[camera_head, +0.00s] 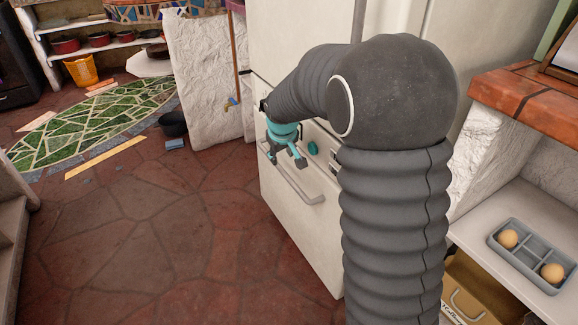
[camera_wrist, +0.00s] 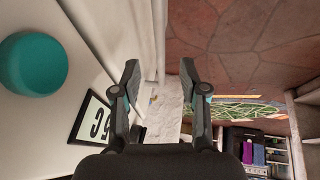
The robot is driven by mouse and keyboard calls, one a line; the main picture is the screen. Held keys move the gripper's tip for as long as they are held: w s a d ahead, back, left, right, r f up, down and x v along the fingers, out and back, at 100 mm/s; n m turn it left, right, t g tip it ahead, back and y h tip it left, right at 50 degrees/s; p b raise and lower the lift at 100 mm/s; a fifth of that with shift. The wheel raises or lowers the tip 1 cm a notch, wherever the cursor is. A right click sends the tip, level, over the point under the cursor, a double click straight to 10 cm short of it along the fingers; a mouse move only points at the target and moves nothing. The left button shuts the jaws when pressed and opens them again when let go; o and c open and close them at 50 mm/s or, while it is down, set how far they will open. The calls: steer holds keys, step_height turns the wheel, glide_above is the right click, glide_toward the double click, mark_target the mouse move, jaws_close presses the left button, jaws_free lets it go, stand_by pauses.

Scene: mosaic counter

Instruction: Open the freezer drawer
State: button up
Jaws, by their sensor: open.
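The freezer drawer (camera_head: 318,232) is the lower white front of the fridge, and it looks shut. Its long pale bar handle (camera_head: 287,182) runs across the upper part of the front. My gripper (camera_head: 287,161) is just above the handle in the head view, with its fingers spread and nothing seen between them. In the wrist view my gripper (camera_wrist: 160,72) shows both fingers apart, with a white strip passing between and beyond them. I cannot tell whether that strip is the handle or whether a finger touches it.
A teal knob (camera_head: 312,149) sits on the front right of my gripper; the wrist view shows it large, near a small display. The stone floor (camera_head: 170,230) before the fridge is clear. A dark bucket (camera_head: 173,124) stands by the white wall. An egg tray (camera_head: 530,252) is on the right shelf.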

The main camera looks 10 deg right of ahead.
mark_target(282, 169)
steer(key=x, duration=0.9)
steer(key=shift+f, duration=0.15)
